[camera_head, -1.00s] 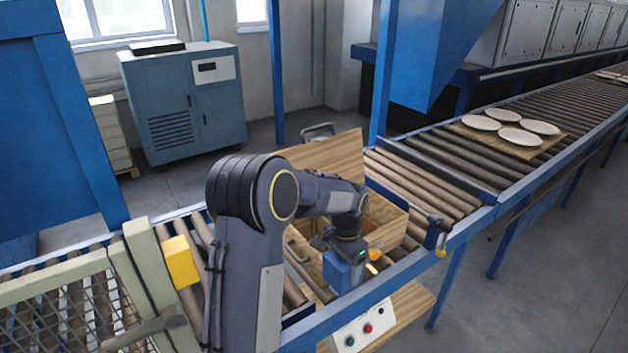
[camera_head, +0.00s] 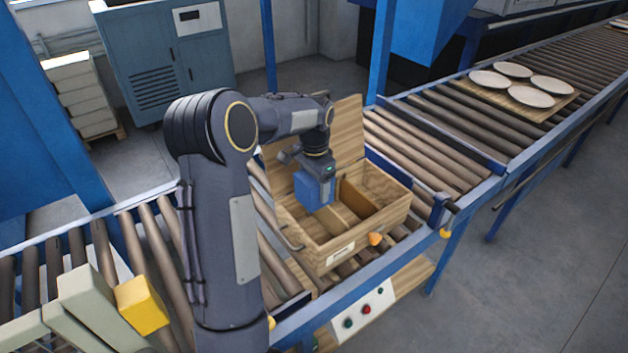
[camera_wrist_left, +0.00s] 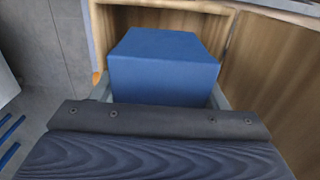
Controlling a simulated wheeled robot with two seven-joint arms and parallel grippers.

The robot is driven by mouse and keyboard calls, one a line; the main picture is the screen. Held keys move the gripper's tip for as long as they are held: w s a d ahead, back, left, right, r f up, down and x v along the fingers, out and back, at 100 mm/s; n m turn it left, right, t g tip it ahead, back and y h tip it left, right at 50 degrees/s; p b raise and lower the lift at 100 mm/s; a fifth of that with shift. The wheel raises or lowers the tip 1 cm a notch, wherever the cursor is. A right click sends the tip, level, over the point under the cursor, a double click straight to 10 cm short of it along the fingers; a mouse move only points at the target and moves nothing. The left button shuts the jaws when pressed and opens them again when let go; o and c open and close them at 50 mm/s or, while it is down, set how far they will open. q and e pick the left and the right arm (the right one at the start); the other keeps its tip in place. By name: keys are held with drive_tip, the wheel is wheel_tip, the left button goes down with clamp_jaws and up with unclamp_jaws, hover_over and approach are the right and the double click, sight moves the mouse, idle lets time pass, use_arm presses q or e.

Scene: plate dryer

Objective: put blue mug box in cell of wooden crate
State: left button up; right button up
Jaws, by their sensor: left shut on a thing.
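The blue mug box (camera_head: 312,190) is held by my left gripper (camera_head: 316,184) over the left part of the open wooden crate (camera_head: 337,252). In the left wrist view the blue mug box (camera_wrist_left: 165,65) sits between the gripper's fingers (camera_wrist_left: 163,98), with a wooden wall of the crate (camera_wrist_left: 275,70) to its right and another beyond it. The crate has wooden dividers, a raised lid and an orange piece on its front. The box hides part of the crate's inside, so how deep it is cannot be told. My right gripper is not in view.
The crate stands on a roller conveyor (camera_head: 430,150) with blue rails. A board with several white plates (camera_head: 530,96) lies farther along it. A yellow block (camera_head: 142,305) is at the lower left. A control panel (camera_head: 365,312) is below the crate.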

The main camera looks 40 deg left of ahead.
use_arm(q)
wheel_tip(320, 180, down, 2)
drive_tip(key=shift+w+b, duration=0.1)
drive_tip(key=shift+b, duration=0.4)
drive_tip(key=shift+f+b, duration=5.5)
drive_tip(key=shift+f, duration=1.95)
drive_tip(key=o, duration=1.3)
wheel_tip(320, 180, up, 8)
drive_tip(key=shift+f, duration=0.1)
